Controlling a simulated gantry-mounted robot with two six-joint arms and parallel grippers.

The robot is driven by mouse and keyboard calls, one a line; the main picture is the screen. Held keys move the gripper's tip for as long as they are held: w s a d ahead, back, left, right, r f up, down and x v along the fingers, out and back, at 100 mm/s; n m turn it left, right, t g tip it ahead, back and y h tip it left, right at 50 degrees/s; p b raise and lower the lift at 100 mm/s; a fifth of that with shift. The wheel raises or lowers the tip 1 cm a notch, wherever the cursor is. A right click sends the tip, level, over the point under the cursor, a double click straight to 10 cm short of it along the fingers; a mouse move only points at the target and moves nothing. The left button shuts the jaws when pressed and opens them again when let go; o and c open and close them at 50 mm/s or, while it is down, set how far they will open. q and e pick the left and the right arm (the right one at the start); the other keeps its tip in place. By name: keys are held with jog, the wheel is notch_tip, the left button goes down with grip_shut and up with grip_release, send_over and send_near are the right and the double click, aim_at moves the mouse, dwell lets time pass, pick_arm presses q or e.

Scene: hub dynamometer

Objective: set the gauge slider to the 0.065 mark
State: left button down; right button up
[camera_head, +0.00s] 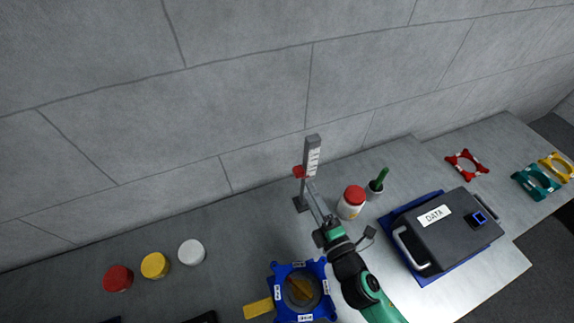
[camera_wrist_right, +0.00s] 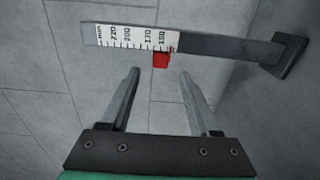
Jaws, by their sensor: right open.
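The gauge (camera_head: 312,153) is a grey upright post with a white scale, standing on a dark base near the wall. Its red slider (camera_head: 299,171) sits at the scale's lower end. In the right wrist view the gauge (camera_wrist_right: 215,49) lies sideways, and the slider (camera_wrist_right: 161,60) hangs by the 150–170 marks. No 0.065 mark is readable. My right gripper (camera_head: 309,186) reaches up from the lower right toward the slider. In the wrist view my right gripper (camera_wrist_right: 160,73) is open, its fingertips either side of the slider's line and just short of it. My left gripper is out of view.
A white jar with a red lid (camera_head: 351,202) and a cup with a green item (camera_head: 377,186) stand right of the gauge. A dark DATA case (camera_head: 455,246) lies farther right. A blue fixture (camera_head: 283,275) is in front.

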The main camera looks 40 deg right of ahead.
aim_at(299, 172)
jog(key=x, duration=1.1)
jog(key=shift+w, duration=0.25)
jog(key=shift+d+f, duration=0.1)
jog(key=shift+d, duration=0.05)
grip_shut()
dwell(0.8)
